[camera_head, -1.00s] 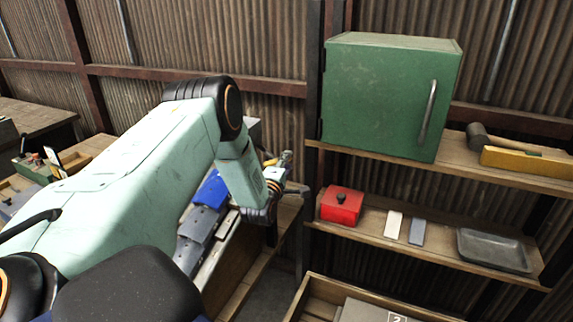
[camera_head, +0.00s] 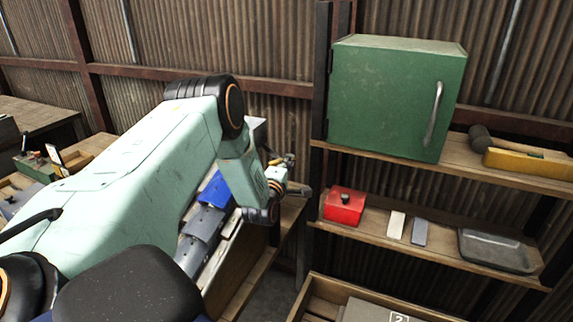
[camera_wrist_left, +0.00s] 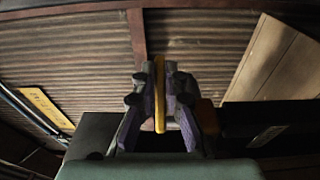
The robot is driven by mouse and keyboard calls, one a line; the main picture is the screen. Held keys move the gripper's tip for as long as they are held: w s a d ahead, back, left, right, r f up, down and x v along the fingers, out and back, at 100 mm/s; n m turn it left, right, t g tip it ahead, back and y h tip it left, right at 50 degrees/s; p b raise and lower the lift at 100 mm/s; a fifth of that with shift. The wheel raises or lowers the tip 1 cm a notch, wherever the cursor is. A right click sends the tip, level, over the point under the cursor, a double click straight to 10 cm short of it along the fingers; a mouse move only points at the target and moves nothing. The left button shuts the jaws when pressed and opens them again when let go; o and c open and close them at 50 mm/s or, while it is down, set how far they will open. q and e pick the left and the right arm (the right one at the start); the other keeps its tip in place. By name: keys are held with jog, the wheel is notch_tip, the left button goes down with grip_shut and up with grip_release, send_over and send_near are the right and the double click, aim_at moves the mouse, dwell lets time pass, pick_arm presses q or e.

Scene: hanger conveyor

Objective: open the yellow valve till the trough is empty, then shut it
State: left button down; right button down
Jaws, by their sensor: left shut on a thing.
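My left gripper (camera_wrist_left: 160,105) is shut on the yellow valve handle (camera_wrist_left: 159,72), which stands between its two dark fingers in the left wrist view. In the head view my left arm reaches in from the left, and a small yellow part of the handle (camera_head: 277,161) shows just above the left gripper (camera_head: 294,190). The valve's body and pipe are mostly hidden behind my arm. I cannot make out the trough's inside or any liquid. My right gripper is not in view.
Grey and blue equipment (camera_head: 205,222) sits on a wooden bench beneath my arm. A green cabinet (camera_head: 385,100) stands on the upper shelf at right. A red box (camera_head: 344,207) and a grey tray (camera_head: 496,252) sit on the lower shelf. A wooden crate is below.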

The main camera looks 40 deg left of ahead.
pick_arm(q)
jog(key=shift+f, duration=0.1)
jog(key=shift+s+a, duration=0.1)
jog(key=shift+s, duration=0.05)
jog(key=shift+s+m+t+h, duration=0.2)
jog(key=shift+m+t+h, duration=0.2)
jog(key=shift+m+h, duration=0.45)
jog(key=shift+f, duration=0.1)
jog(key=c, duration=1.4)
grip_release()
jog(key=shift+s+r, duration=0.2)
jog(key=shift+w, duration=0.1)
jog(key=shift+w+d+h, duration=0.1)
jog(key=shift+d+h, duration=0.1)
jog(key=shift+h, duration=0.15)
